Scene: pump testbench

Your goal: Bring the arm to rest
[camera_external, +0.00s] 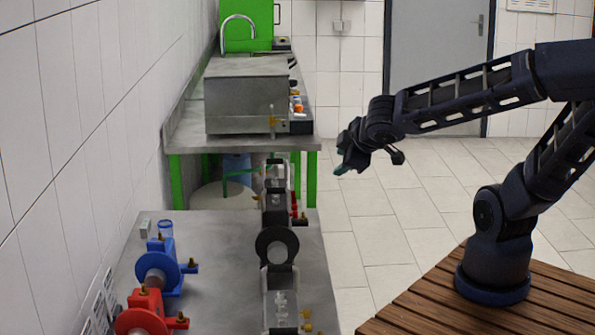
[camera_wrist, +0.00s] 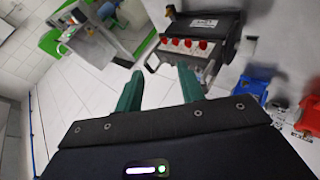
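My arm stands on a slatted wooden platform and reaches left, raised and bent at its joints. My gripper (camera_external: 345,158) hangs in the air over the tiled floor, to the right of the bench in the picture. The wrist view shows its two green fingers (camera_wrist: 160,85) apart, with nothing between them. The gripper is open and touches nothing that I can see.
The metal testbench (camera_external: 225,250) carries a blue pump (camera_external: 165,265), a red pump (camera_external: 143,315) and a row of black units (camera_external: 277,243). A control box with red knobs (camera_wrist: 190,42) shows ahead in the wrist view. A green-legged sink table (camera_external: 185,135) stands behind. The floor (camera_external: 400,215) is clear.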

